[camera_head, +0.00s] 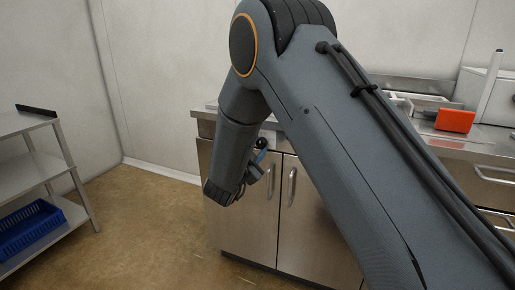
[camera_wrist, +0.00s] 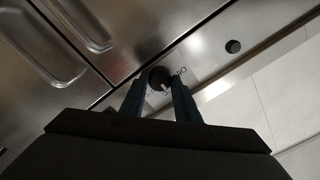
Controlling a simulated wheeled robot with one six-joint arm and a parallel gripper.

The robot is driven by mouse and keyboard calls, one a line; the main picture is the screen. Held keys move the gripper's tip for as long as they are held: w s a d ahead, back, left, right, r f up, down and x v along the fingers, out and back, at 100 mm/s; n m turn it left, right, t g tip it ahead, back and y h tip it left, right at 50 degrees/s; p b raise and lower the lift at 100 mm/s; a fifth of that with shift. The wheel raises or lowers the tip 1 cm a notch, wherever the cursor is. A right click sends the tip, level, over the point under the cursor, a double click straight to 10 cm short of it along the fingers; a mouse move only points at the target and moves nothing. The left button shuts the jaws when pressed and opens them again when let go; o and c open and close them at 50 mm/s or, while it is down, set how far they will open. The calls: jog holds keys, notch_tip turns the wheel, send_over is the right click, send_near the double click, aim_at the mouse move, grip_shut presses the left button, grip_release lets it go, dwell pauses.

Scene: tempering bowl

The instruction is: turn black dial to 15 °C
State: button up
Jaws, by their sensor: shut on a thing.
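The black dial (camera_wrist: 160,77) shows in the wrist view on the steel front panel, with a pale mark on its face and dark lettering beside it. The lettering is too small and partly covered to read as a temperature. My gripper (camera_wrist: 160,92) has its two blue fingers on either side of the dial and is shut on it. In the head view my gripper (camera_head: 258,165) is at the upper front of the steel cabinet (camera_head: 240,205).
A second round dark spot (camera_wrist: 233,46) is on the same panel. Cabinet door handles (camera_head: 291,186) stick out below. An orange box (camera_head: 455,121) stands on the counter at right. A shelf rack (camera_head: 30,165) with a blue crate (camera_head: 28,228) is at left; floor between is clear.

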jog(key=o, duration=1)
jog(key=shift+o, duration=0.2)
jog(key=v, duration=0.8)
jog(key=shift+w, duration=0.15)
